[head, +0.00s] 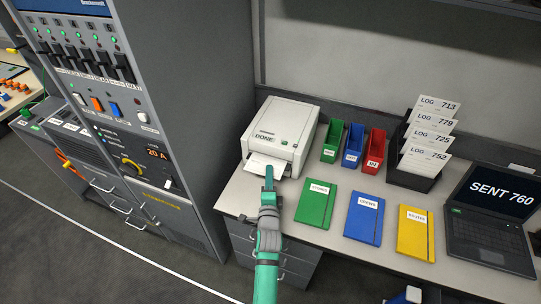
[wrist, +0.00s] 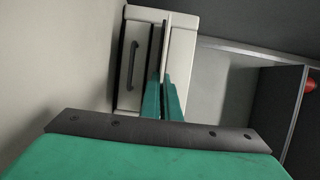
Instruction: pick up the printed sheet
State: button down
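The printed sheet (head: 257,165) is white and sticks out of the front slot of the white printer (head: 280,132), whose panel reads DONE. My gripper (head: 269,172) is at the sheet's right part, in front of the printer, and covers some of it in the head view. In the wrist view my gripper's teal fingers (wrist: 164,90) are close together with a narrow gap. They point at a pale panel with a dark handle and a dark upright strip.
Green (head: 332,142), blue (head: 353,145) and red (head: 374,150) bins stand right of the printer. Green (head: 316,204), blue (head: 364,218) and yellow (head: 415,232) folders lie in front. A log-card rack (head: 411,178) and laptop (head: 490,225) are at right. A grey cabinet (head: 185,100) rises at left.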

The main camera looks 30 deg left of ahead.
jog(key=shift+w, duration=0.15)
jog(key=shift+r, duration=0.3)
jog(key=shift+s+d, duration=0.25)
jog(key=shift+s, duration=0.15)
jog(key=s+d, duration=0.4)
jog(key=s, duration=1.3)
